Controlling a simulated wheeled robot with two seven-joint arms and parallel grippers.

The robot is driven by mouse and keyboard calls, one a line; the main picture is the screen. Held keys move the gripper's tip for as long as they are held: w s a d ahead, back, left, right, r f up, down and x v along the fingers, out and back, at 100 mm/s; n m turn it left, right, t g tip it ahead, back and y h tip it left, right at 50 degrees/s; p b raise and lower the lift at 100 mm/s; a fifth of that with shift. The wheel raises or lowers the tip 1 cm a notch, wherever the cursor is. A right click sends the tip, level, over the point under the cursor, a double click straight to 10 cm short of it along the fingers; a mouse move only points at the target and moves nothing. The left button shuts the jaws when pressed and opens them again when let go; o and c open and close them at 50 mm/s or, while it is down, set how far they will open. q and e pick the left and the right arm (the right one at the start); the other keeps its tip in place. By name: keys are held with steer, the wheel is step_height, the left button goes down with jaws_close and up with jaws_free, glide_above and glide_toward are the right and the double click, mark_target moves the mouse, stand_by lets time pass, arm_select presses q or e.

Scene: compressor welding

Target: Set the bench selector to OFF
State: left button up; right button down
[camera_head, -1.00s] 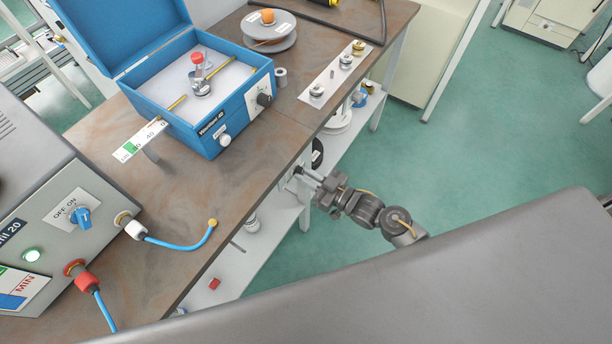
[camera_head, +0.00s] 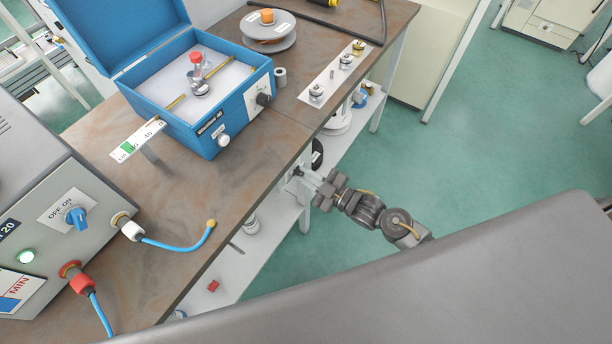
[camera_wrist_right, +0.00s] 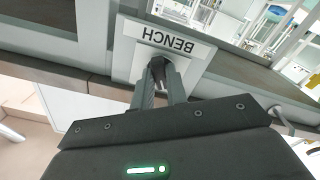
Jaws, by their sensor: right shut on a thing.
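The bench selector is a dark knob (camera_wrist_right: 156,66) on a light plate lettered BENCH (camera_wrist_right: 125,60) in the right wrist view, where the lettering appears upside down. My right gripper (camera_wrist_right: 161,82) is shut on this knob, its two fingers on either side of it. In the head view the right gripper (camera_head: 308,177) meets the bench's front edge, and the selector there is small and mostly hidden. No OFF mark for this selector is readable, so its setting cannot be told. My left gripper is not in view.
A blue open case (camera_head: 236,120) stands on the brown bench top (camera_head: 160,215). A grey unit (camera_head: 100,245) with its own OFF/ON knob (camera_head: 76,217) and a blue cable (camera_head: 180,248) is at left. A lower shelf (camera_head: 265,230) lies under the bench.

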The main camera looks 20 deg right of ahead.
stand_by(0.3)
steer(key=c, duration=1.4)
jaws_free()
steer(key=b+v, duration=0.2)
steer(key=v, duration=0.9)
steer(key=shift+a, duration=0.1)
